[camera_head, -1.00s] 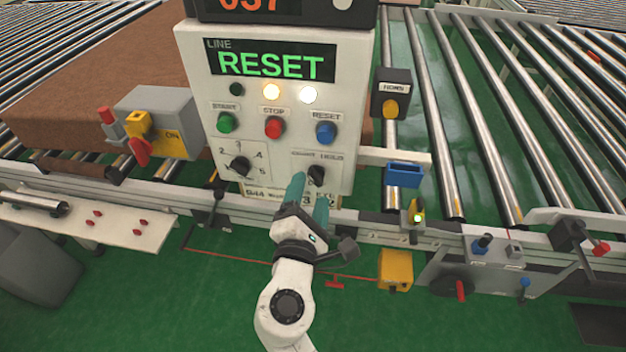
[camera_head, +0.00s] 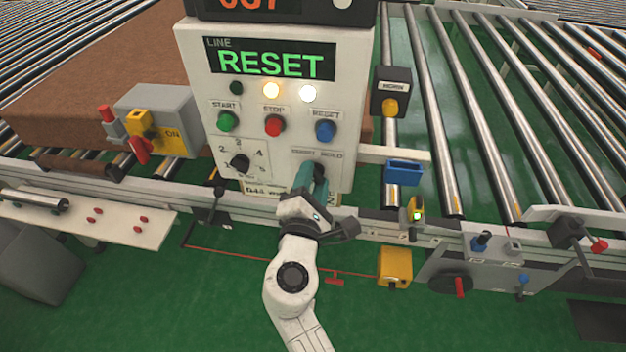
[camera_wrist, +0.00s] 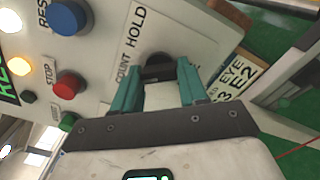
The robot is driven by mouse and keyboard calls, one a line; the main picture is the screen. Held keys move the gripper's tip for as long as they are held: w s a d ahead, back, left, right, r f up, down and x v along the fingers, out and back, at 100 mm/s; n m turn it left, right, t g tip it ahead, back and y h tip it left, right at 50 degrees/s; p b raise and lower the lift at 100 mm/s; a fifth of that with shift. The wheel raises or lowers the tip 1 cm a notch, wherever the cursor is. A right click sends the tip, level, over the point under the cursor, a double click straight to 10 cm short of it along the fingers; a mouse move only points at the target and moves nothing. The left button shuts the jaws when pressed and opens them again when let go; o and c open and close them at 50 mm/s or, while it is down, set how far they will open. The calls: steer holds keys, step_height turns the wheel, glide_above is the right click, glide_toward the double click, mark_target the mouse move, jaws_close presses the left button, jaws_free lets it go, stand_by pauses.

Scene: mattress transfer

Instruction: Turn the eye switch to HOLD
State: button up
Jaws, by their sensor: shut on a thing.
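The eye switch is a black rotary knob (camera_wrist: 157,66) on the white control panel (camera_wrist: 112,70), beside a COUNT HOLD label (camera_wrist: 131,46). My gripper (camera_wrist: 158,80) has its two teal fingers on either side of the knob and is shut on it. In the head view my gripper (camera_head: 311,175) reaches up to the panel's lower right and covers most of the knob. The angle of the knob's pointer cannot be made out. The display (camera_head: 272,62) reads RESET in green.
Above the switch are the green START (camera_head: 226,122), red STOP (camera_head: 274,126) and blue RESET (camera_head: 325,130) buttons. A numbered dial (camera_head: 240,162) is to the left. A blue bracket (camera_head: 404,172) and a rail are to the right. Green floor is open in front.

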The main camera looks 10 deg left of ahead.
steer(key=c, duration=0.4)
steer(key=shift+f+b, duration=0.15)
steer(key=shift+b, duration=0.2)
steer(key=shift+f+m+b, duration=0.1)
steer(key=shift+m+b, duration=0.9)
steer(key=shift+b, duration=0.1)
steer(key=m+b, duration=0.2)
steer(key=b, duration=0.1)
steer(key=shift+f+m, duration=0.1)
steer(key=shift+m, duration=0.2)
steer(key=m+b, duration=0.5)
steer(key=b, duration=0.1)
steer(key=m+b, duration=0.3)
steer(key=m, duration=0.1)
steer(key=shift+r+b, duration=0.25)
steer(key=shift+b, duration=0.05)
steer(key=shift+m, duration=0.3)
